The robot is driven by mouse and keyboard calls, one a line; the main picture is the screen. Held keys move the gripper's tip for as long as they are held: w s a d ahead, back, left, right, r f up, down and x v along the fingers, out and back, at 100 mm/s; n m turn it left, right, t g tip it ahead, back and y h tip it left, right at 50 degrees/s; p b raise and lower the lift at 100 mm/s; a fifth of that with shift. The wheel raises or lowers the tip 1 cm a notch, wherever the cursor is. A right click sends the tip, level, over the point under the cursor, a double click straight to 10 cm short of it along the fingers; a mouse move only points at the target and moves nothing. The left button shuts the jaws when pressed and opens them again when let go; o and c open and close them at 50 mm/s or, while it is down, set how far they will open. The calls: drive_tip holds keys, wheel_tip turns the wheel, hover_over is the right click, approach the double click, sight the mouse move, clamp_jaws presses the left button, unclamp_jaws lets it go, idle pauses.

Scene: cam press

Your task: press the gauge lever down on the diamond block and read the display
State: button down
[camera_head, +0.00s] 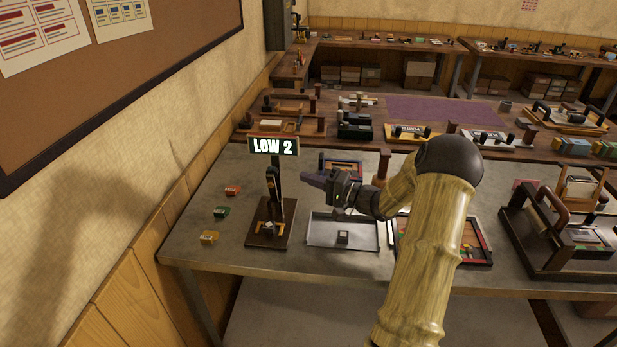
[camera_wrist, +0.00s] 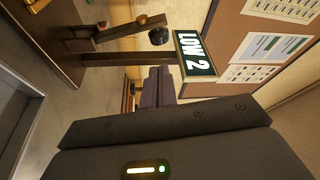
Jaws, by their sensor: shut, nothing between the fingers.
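The gauge (camera_head: 280,205) stands upright on a dark wooden base at the left of the grey table. Its display (camera_head: 273,146) reads "LOW 2" and also shows, turned sideways, in the wrist view (camera_wrist: 195,52). A dark lever part with a round black end (camera_wrist: 158,36) shows beside the post. A small tan block (camera_head: 268,229) sits on the gauge base; I cannot make out a diamond mark on it. My gripper (camera_head: 312,179) is shut and empty, just right of the gauge post, apart from it as far as I can tell. Its purplish fingers also show in the wrist view (camera_wrist: 158,88).
A shallow metal tray (camera_head: 320,243) holding a small grey block (camera_head: 343,237) lies right of the gauge. Red (camera_head: 232,190), green (camera_head: 221,212) and yellow (camera_head: 209,237) pieces lie to its left. A wooden-framed board (camera_head: 483,258) and a press-like device (camera_head: 540,240) stand further right.

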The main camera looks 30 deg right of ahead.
sight(273, 186)
drive_tip(key=p+x, duration=0.1)
drive_tip(key=x, duration=0.7)
drive_tip(key=shift+p, duration=0.3)
drive_tip(key=shift+s+f, duration=0.1)
